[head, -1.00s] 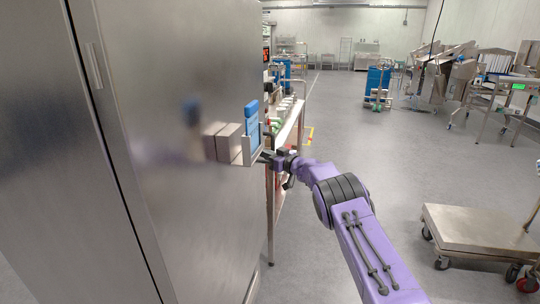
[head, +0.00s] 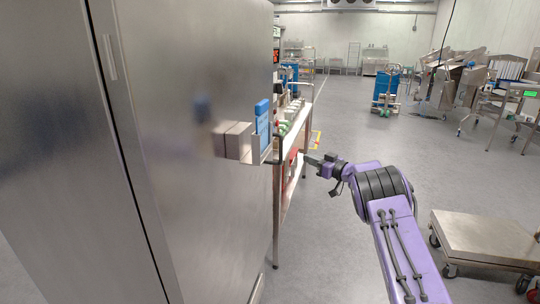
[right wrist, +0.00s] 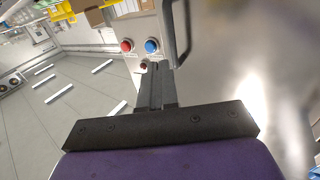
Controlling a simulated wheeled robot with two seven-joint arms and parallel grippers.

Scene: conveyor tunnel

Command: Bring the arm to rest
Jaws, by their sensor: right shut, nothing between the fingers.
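My right gripper (head: 318,161) is at the end of the purple right arm (head: 386,210) in the head view. In the right wrist view the closed dark fingers (right wrist: 156,85) point at a panel with a red button (right wrist: 127,45) and a blue button (right wrist: 152,45). I cannot judge the gap to that panel. My left gripper does not show.
A tall steel cabinet (head: 180,110) fills the left. A long table (head: 290,155) stands behind. A flat steel cart (head: 485,240) is at the right. Open floor lies between.

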